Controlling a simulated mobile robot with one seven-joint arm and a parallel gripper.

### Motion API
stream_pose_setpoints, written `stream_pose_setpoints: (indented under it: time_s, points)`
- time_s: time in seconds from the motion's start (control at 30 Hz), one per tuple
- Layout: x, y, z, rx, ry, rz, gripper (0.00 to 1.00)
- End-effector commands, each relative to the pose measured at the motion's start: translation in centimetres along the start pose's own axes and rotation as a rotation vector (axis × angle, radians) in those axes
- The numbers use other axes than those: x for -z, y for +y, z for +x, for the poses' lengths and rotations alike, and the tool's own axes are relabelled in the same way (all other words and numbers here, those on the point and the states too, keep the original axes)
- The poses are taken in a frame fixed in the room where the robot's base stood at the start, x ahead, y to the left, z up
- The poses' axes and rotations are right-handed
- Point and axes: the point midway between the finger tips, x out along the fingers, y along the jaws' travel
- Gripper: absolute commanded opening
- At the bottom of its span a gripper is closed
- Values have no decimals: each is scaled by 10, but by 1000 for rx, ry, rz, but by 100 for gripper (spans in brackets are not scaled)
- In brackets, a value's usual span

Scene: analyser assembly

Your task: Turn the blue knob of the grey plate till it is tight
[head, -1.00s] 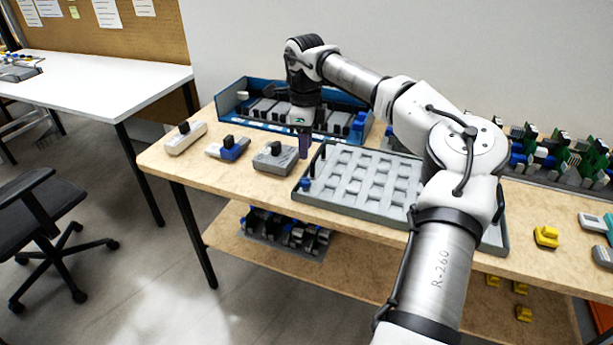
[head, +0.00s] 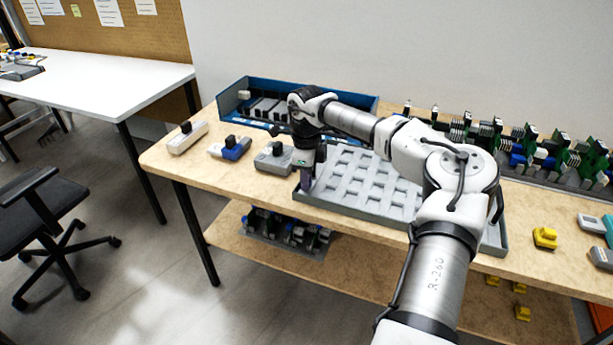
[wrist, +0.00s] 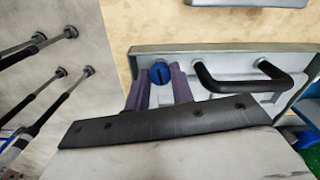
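The grey plate (head: 375,185), with rows of shallow square recesses, lies on the wooden bench. It also shows in the wrist view (wrist: 220,62), with a black handle (wrist: 245,84) on its edge strip. The blue knob (wrist: 161,74), round with a dark slot, sits on that strip left of the handle. My gripper (head: 307,180) is over the plate's left end and hides the knob in the head view. In the wrist view, its two purple fingers (wrist: 160,84) are apart, one on each side of the knob. I cannot tell whether they touch it.
A blue open bin (head: 258,118) stands behind the plate. A grey block (head: 272,158) with a black knob sits close left of my gripper, with further blocks beyond. Green boards (head: 535,145) line the back right. Yellow parts (head: 545,237) lie at right.

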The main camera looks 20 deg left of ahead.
Motion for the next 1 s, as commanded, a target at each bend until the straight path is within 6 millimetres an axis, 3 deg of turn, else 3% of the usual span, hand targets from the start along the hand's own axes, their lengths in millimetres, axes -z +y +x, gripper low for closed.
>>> stream_pose_setpoints:
  time_s: [0.03,0.17,0.57,0.87,0.9,1.0]
  points:
    - [0,0,0,0,0,0,16]
    - [0,0,0,-1,0,0,0]
    - [0,0,0,-1,0,194,0]
    - [0,0,0,-1,0,205,0]
    - [0,0,0,-1,0,205,28]
    - [0,0,0,-1,0,204,32]
